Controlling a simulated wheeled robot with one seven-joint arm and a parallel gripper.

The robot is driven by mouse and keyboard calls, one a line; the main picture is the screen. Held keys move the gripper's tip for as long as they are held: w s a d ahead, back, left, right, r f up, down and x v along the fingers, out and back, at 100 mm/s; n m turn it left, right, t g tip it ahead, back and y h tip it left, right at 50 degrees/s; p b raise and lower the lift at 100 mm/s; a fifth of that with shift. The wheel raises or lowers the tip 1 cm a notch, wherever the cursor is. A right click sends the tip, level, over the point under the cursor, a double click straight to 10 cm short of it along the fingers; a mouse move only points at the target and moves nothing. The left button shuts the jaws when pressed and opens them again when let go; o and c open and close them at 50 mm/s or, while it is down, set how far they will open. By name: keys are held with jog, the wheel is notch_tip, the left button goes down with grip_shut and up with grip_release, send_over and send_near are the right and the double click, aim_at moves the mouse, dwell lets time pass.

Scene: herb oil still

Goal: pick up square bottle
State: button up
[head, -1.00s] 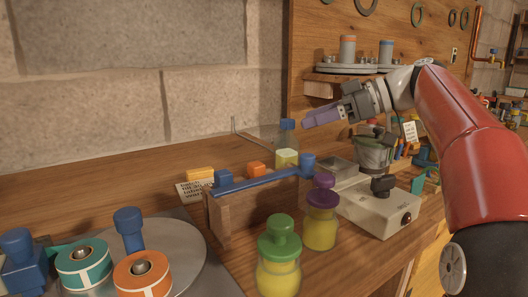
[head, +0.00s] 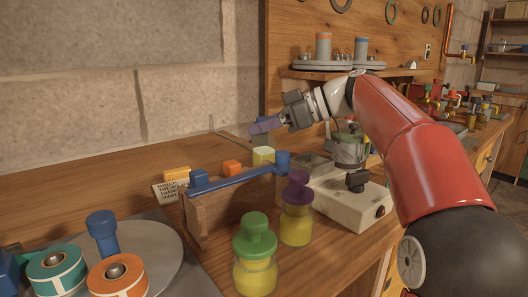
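A clear, square-looking bottle with pale yellow contents (head: 263,155) stands on the bench behind the blue-topped wooden rack. Only its lower part shows clearly. The fingers overlap the cap in the head view. Whether they touch it or are closed on it cannot be told.
The blue-topped wooden rack (head: 225,208) stands in front of the bottle. Round bottles with a purple stopper (head: 297,212) and a green stopper (head: 255,258) stand nearer. A white scale-like device (head: 350,200) is to the right.

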grip_shut()
jog(key=shift+r, duration=0.1)
